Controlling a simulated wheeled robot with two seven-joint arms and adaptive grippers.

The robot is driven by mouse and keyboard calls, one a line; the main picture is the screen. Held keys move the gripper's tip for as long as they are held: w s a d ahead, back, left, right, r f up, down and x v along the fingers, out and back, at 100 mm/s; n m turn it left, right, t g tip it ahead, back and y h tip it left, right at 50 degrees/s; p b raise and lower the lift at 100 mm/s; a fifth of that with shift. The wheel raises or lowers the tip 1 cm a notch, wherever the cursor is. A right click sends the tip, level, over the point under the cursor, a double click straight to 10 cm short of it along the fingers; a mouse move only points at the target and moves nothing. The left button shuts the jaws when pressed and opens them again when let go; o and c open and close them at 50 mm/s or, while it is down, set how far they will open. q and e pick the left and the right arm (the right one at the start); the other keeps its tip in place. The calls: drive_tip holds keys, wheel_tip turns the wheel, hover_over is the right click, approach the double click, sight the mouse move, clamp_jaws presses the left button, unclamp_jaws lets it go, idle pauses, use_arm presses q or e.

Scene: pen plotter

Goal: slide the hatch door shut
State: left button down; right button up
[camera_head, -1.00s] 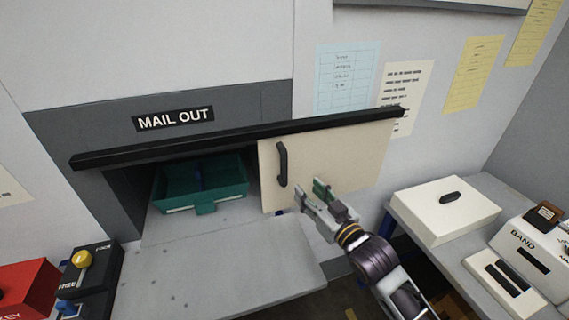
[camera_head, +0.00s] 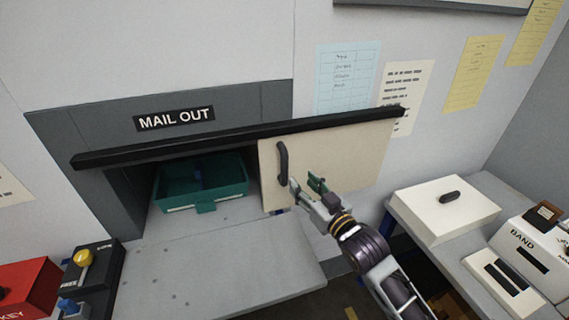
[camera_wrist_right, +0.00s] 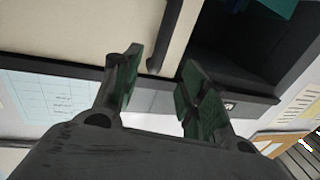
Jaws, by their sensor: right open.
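The cream hatch door (camera_head: 340,165) hangs from a black rail (camera_head: 240,138) and stands to the right of the hatch opening (camera_head: 130,195), which is open. A dark vertical handle (camera_head: 282,163) is near the door's left edge. My right gripper (camera_head: 304,184) is open and empty, just in front of the door, to the right of and slightly below the handle. In the right wrist view, the handle (camera_wrist_right: 165,40) shows beyond the gap between the spread fingers (camera_wrist_right: 155,90), with the cream door (camera_wrist_right: 80,30) beside it. I cannot tell whether a finger touches the door. My left gripper is out of view.
A green tray (camera_head: 203,188) sits inside the opening on a grey shelf (camera_head: 225,265) that juts forward. A red box (camera_head: 28,290) and a black box with a yellow knob (camera_head: 95,270) are at lower left. A white box (camera_head: 445,210) stands on the right table.

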sight(286, 166)
drive_tip(key=shift+p+x, duration=0.9)
drive_tip(key=shift+x, duration=4.75)
clamp_jaws()
